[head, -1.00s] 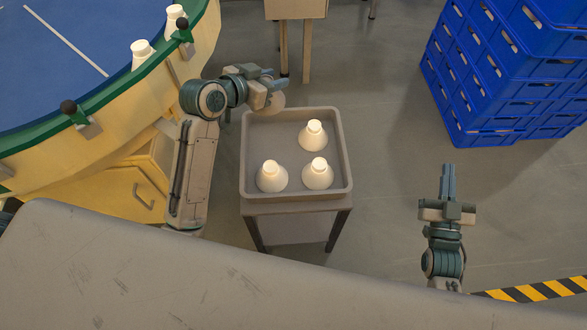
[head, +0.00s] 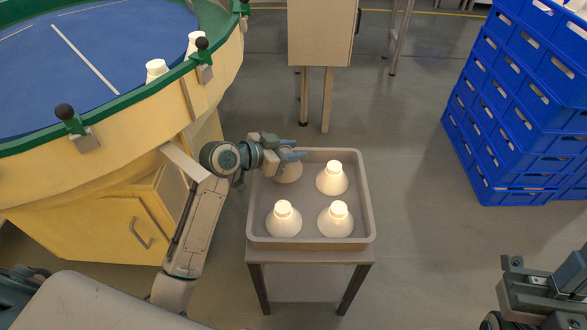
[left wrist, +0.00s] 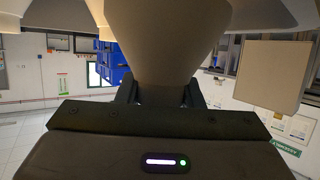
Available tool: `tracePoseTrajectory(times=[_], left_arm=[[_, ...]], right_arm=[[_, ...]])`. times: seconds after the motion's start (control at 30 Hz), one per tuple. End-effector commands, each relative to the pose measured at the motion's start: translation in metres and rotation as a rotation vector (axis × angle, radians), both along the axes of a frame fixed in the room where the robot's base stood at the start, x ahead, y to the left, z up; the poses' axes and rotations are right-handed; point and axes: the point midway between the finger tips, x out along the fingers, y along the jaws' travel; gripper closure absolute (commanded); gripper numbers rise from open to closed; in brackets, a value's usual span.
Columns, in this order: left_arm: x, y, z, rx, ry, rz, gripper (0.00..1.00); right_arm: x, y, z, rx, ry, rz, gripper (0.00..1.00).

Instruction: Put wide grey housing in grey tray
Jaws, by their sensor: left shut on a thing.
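The grey tray (head: 256,200) stands on a small table and holds three wide housings: one (head: 332,178) at the back right, one (head: 284,219) at the front left and one (head: 336,219) at the front right. My left gripper (head: 290,155) is shut on another wide housing (head: 288,172) at the tray's back left corner. That housing is partly hidden under the gripper, and I cannot tell whether it touches the tray floor. In the left wrist view the held housing (left wrist: 165,45) fills the top middle, between the fingers. My right gripper (head: 515,265) shows at the lower right; its fingers are unclear.
A round blue-topped table (head: 75,75) with a green rim stands at the left, with two more housings (head: 156,70) at its edge. Blue crates (head: 520,120) are stacked at the right. A beige box on legs (head: 320,35) stands behind the tray. Floor right of the tray is clear.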

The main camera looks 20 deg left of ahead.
Motion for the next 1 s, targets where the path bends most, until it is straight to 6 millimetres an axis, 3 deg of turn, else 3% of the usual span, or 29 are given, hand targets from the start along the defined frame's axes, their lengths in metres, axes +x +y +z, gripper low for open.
tracePoseTrajectory(times=[0.33, 0.73, 0.77, 0.8, 0.87, 1.0], left_arm=[[0.0, 0.0, -0.049, -0.001, 0.002, 0.0, 0.93], [0.0, 0.0, -0.054, -0.001, 0.001, 0.0, 0.93], [0.0, 0.0, -0.053, -0.001, 0.001, 0.0, 0.61], [0.0, 0.0, -0.052, -0.001, 0.001, 0.0, 0.53], [0.0, 0.0, -0.052, -0.001, 0.001, 0.0, 0.45], [0.0, 0.0, -0.052, -0.001, 0.001, 0.0, 0.45]], right_arm=[[0.0, 0.0, -0.006, 0.009, -0.027, -0.001, 1.0], [0.0, -0.001, -0.006, 0.01, -0.03, -0.002, 1.0], [0.001, -0.001, -0.005, 0.01, -0.03, -0.002, 1.0], [0.001, -0.001, -0.004, 0.01, -0.03, -0.002, 1.0], [0.0, -0.001, -0.004, 0.01, -0.03, -0.001, 1.0], [0.0, -0.001, -0.004, 0.011, -0.031, -0.001, 1.0]])
